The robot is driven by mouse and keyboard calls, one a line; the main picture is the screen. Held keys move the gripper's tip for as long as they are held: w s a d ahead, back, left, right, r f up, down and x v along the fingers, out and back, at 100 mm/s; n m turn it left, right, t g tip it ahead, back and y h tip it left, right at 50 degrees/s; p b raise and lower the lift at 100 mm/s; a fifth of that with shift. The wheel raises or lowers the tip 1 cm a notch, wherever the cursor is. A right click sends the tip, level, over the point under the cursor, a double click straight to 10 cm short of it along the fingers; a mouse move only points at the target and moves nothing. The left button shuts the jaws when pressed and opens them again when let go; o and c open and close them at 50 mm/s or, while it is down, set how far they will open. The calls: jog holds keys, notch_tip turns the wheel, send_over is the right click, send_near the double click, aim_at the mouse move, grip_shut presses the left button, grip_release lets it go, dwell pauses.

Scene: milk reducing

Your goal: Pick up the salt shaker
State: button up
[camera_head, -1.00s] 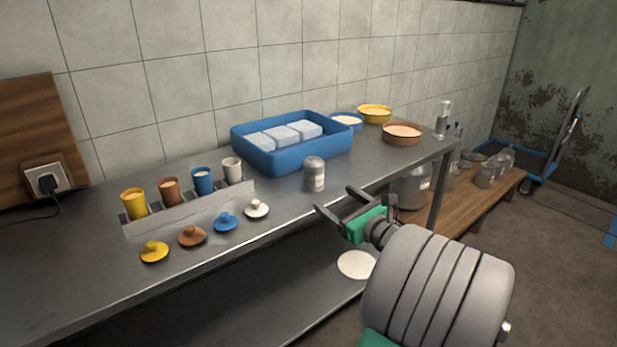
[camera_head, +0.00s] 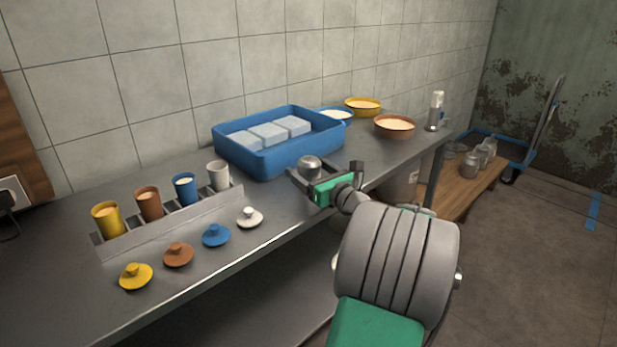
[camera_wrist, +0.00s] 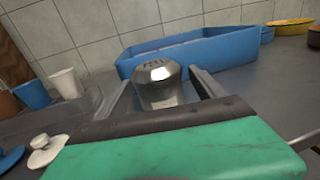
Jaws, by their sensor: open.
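The salt shaker (camera_head: 310,166) stands upright on the metal table, in front of the blue tray. It has a rounded metal top, with holes showing in the wrist view (camera_wrist: 157,82). My gripper (camera_head: 322,171) is open at the shaker, its body on the near side. In the wrist view, the two fingers (camera_wrist: 163,92) reach forward on the left and right of the shaker, with a gap visible at least on the right. The lower part of the shaker is hidden behind my gripper in the head view.
The blue tray (camera_head: 268,165) with white blocks stands close behind the shaker. To the left is a metal rack (camera_head: 170,228) with several cups, and several knobbed lids lie before it. Bowls (camera_head: 394,125) stand at the far right of the table. The table's front edge is near my arm.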

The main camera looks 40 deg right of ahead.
jog(key=shift+c, duration=0.5)
jog(key=c, duration=1.5)
jog(key=shift+r, duration=0.1)
jog(key=shift+c, duration=0.4)
jog(key=shift+r, duration=0.1)
